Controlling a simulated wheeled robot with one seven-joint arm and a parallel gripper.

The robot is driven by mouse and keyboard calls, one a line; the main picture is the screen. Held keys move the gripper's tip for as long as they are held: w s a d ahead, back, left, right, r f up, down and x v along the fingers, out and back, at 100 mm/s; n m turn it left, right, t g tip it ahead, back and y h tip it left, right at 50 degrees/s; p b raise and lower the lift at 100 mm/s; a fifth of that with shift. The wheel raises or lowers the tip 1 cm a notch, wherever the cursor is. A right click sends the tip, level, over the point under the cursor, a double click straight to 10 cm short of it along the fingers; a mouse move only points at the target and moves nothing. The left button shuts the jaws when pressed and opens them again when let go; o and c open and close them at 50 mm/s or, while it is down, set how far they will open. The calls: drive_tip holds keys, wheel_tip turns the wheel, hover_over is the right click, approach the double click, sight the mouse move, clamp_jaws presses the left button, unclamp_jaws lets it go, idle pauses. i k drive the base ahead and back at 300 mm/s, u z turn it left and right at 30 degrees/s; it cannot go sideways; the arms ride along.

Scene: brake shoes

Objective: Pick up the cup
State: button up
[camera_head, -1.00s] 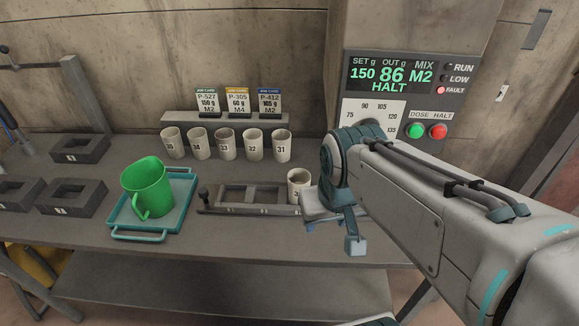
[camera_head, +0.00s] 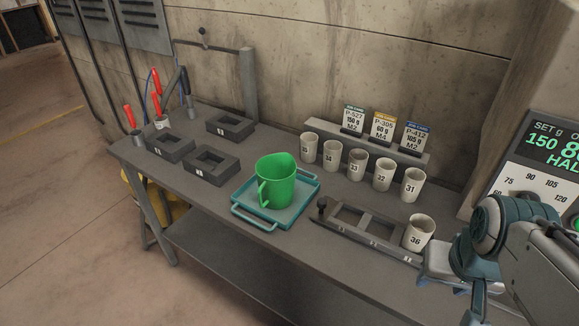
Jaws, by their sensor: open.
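The green cup (camera_head: 276,183), a jug-like vessel with a handle at its front left, stands upright on a teal tray (camera_head: 243,196). Several smaller off-white numbered cups (camera_head: 357,166) stand in a row to its right. Another off-white cup, marked 36 (camera_head: 419,233), stands at the right end of a dark grey rack. My gripper (camera_head: 476,292) shows only in part at the lower right edge, below my arm's wrist joint. It is open, with no cup visible in it, and is well to the right of the green cup.
Dark square holders (camera_head: 211,165) lie left of the tray. A low rack (camera_head: 362,226) with a knob lies right of it. Job cards (camera_head: 383,128) stand on a ledge behind the cups. A control panel (camera_head: 546,170) is at the right. Red-handled tools (camera_head: 157,85) stand at the far left.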

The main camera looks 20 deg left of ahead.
sight(421, 227)
drive_tip(key=z, duration=2.2)
drive_tip(key=k, duration=1.15)
drive_tip(key=u, duration=2.15)
drive_tip(key=i, duration=0.5)
